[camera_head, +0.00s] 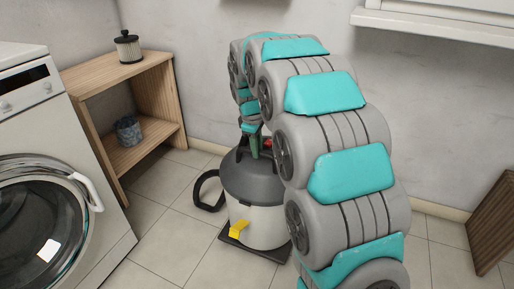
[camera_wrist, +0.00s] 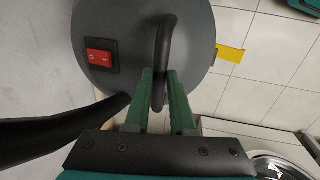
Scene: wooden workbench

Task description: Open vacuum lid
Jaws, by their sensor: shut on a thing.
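The vacuum (camera_head: 258,222) stands on the tiled floor, with a light grey body and a dark grey lid (camera_head: 245,183). The lid fills the top of the wrist view (camera_wrist: 128,25). It bears a black curved handle (camera_wrist: 164,32) and a red switch (camera_wrist: 99,57). A yellow latch (camera_head: 239,230) sticks out at the vacuum's front; it also shows in the wrist view (camera_wrist: 231,53). My gripper (camera_wrist: 160,77) has its green fingers on both sides of the handle and is shut on it. In the head view my gripper (camera_head: 254,147) is above the lid, partly hidden by my arm.
A black hose (camera_head: 207,192) curves out left of the vacuum. A washing machine (camera_head: 56,170) stands at the left. A wooden panel (camera_head: 494,222) is at the right.

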